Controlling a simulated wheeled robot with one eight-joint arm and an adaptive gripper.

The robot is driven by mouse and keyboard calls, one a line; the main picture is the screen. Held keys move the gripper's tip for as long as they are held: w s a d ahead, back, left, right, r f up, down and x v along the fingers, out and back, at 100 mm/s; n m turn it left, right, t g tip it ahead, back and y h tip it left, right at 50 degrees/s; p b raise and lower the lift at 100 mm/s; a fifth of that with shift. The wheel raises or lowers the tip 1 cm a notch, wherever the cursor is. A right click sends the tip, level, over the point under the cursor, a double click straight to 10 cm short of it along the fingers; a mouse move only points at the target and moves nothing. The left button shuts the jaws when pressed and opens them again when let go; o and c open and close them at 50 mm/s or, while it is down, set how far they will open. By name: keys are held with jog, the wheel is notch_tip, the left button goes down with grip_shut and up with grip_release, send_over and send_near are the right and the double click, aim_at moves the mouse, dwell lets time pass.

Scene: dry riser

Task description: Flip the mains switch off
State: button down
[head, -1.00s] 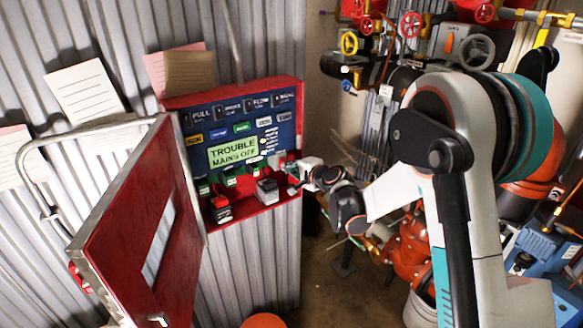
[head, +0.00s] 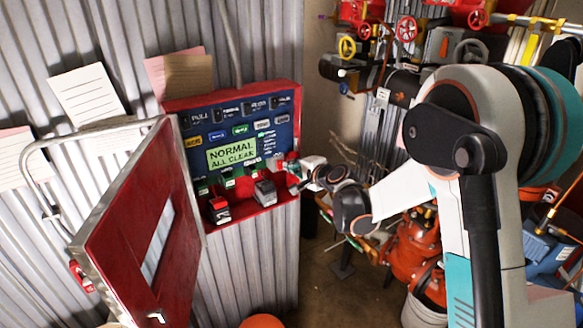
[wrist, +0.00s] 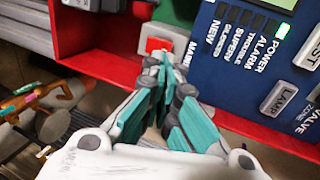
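In the head view my gripper (head: 290,168) reaches the right side of the open red alarm cabinet (head: 235,97). The green display (head: 232,154) reads NORMAL ALL CLEAR. A green light (wrist: 282,31) is lit by the POWER label.
The cabinet's red door (head: 135,235) hangs open at left. A red block (head: 219,209) and a grey block (head: 265,192) sit on the cabinet's lower ledge. Pipes and valves, including an orange-red valve body (head: 410,250), stand behind my arm at right.

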aim_at(280, 165)
jog(key=p+v, duration=0.1)
jog(key=v, duration=0.9)
jog(key=shift+s+d+r, duration=0.15)
jog(key=shift+s+d, duration=0.1)
jog(key=shift+s, duration=0.05)
jog(key=p, duration=0.3)
jog(key=shift+s+d, duration=0.1)
jog(key=shift+d, duration=0.05)
jog(key=shift+s+f+p, duration=0.2)
jog(key=shift+f+p, duration=0.3)
jog(key=shift+p, duration=0.5)
jog(key=x, duration=1.4)
